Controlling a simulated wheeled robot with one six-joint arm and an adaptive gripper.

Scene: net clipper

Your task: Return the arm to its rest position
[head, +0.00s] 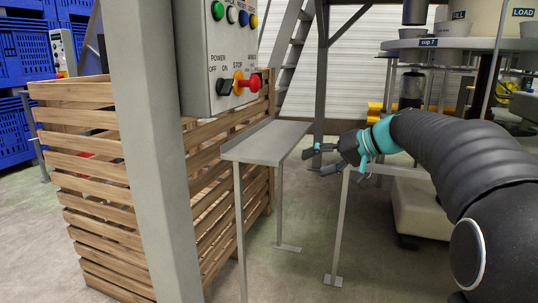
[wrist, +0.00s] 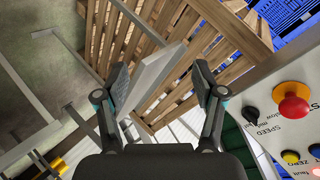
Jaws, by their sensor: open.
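My gripper (head: 318,161) is at the end of my arm, which reaches in from the right in the head view. Its fingers point left, towards the small grey metal table (head: 265,142), and look clear of its right edge. In the wrist view my gripper (wrist: 162,82) has its two fingers spread wide apart, with nothing between them. Behind the fingers are the grey table (wrist: 150,75) and wooden slats.
A control box (head: 222,60) with buttons and a red knob (head: 254,83) hangs on a grey post (head: 150,130). A wooden slatted crate (head: 100,200) stands at left. A round machine (head: 455,45) stands back right. Open floor lies below the table.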

